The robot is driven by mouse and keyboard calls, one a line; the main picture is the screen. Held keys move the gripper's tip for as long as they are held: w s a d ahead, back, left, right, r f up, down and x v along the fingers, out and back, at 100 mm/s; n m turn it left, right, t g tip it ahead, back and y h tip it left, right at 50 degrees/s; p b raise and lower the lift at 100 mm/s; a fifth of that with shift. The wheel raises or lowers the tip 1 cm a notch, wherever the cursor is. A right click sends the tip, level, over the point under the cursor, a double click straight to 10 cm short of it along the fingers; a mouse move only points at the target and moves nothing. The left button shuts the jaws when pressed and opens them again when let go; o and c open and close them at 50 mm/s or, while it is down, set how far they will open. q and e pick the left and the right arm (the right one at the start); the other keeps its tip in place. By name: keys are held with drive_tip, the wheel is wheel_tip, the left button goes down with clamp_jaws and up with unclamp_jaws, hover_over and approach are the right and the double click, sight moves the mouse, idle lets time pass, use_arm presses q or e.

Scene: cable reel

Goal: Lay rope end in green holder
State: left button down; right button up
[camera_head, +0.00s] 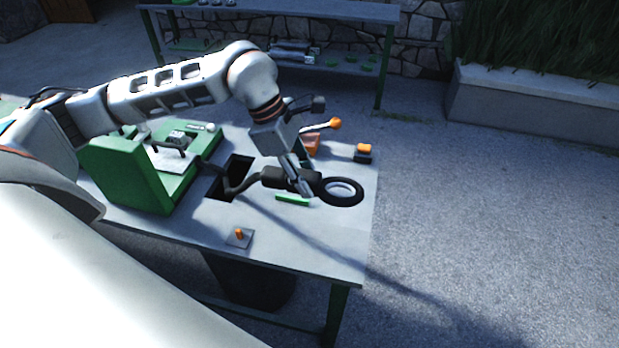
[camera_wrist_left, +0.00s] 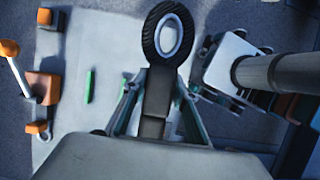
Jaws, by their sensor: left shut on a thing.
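The rope end is a black sleeve (camera_head: 290,178) with a black ring (camera_head: 342,201) that has a pale inner rim; the ring also shows in the left wrist view (camera_wrist_left: 149,36). My left gripper (camera_head: 303,188) is shut on the sleeve, with a finger on each side of it. The black rope (camera_head: 237,186) runs from the sleeve back to a square hole in the table. The green holder shows as a green bar (camera_head: 293,200) just in front of the sleeve, also in the wrist view (camera_wrist_left: 90,86). The rest of it is hidden by my gripper. I cannot tell the sleeve's height above it.
A green machine block (camera_head: 125,175) stands on the table's left. An orange-handled lever (camera_head: 334,124) and an orange button box (camera_head: 364,152) are behind the ring. A small orange switch (camera_head: 239,234) is near the front. The table's front right (camera_head: 330,240) is clear.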

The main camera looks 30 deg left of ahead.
use_arm(q)
drive_tip(key=shift+s+a+f, duration=0.1)
drive_tip(key=shift+a+f, duration=0.05)
drive_tip(key=shift+f, duration=0.15)
drive_tip(key=shift+a+f, duration=0.1)
drive_tip(key=shift+a, duration=0.1)
drive_tip(key=w+a+p, duration=0.1)
drive_tip(key=w+a, duration=1.1)
wheel_tip(320, 180, down, 11)
drive_tip(key=b, duration=0.8)
drive_tip(key=shift+f+b, duration=0.85)
drive_tip(key=shift+f, duration=0.95)
drive_tip(key=shift+f+b, duration=0.4)
drive_tip(key=shift+f, duration=0.3)
use_arm(e)
wheel_tip(320, 180, down, 8)
drive_tip(key=s, duration=0.1)
drive_tip(key=shift+a+f, duration=0.2)
drive_tip(key=shift+a, duration=0.2)
